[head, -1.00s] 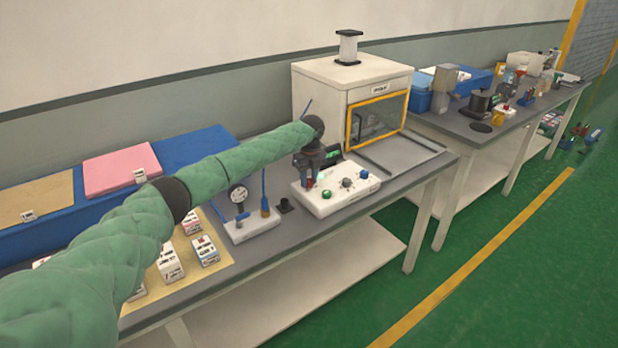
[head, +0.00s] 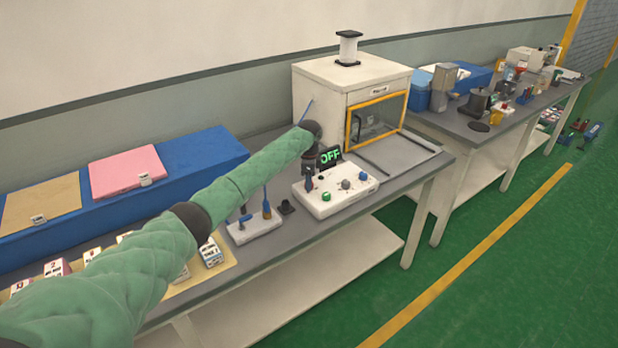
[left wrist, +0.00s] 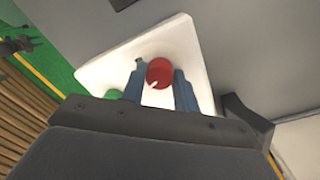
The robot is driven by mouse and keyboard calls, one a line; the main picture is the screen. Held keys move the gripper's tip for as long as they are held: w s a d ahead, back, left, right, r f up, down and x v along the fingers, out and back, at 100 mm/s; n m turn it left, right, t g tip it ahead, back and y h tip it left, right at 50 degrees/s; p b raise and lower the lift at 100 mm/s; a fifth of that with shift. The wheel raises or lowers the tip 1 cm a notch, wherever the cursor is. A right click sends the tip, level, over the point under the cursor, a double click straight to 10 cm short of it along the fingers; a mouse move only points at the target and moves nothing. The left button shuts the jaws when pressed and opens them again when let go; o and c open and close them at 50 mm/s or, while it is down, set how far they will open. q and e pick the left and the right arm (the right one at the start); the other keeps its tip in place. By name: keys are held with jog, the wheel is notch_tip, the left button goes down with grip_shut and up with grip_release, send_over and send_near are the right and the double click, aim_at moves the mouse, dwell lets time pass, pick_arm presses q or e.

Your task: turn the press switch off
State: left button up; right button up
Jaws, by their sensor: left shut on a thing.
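The white control box (head: 350,196) stands on the near workbench, with a green button (head: 326,196), a grey knob (head: 346,184) and a blue knob on top. A small display (head: 330,156) behind it reads OFF in green. My left gripper (head: 309,183) points down over the box's left part. In the left wrist view, its blue fingers (left wrist: 160,85) are on either side of a round red knob (left wrist: 159,72) and shut on it. The green button also shows there (left wrist: 113,94). The red knob is hidden in the head view. My right gripper is out of view.
A white cabinet with a yellow-framed window (head: 377,122) stands behind the box. A small white stand with upright tools (head: 256,225) is to the left. A blue case (head: 200,160) lies farther left. The bench right of the box is mostly clear.

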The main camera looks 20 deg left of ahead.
pick_arm(q)
jog(key=n+p, duration=0.1)
jog(key=n, duration=0.2)
jog(key=shift+r+p, duration=0.15)
jog(key=shift+p, duration=0.15)
jog(key=shift+n+p, duration=0.5)
jog(key=shift+n, duration=0.8)
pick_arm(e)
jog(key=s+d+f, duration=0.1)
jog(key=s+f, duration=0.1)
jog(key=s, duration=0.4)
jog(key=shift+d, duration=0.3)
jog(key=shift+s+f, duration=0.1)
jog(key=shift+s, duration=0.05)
pick_arm(q)
jog(key=o, duration=1)
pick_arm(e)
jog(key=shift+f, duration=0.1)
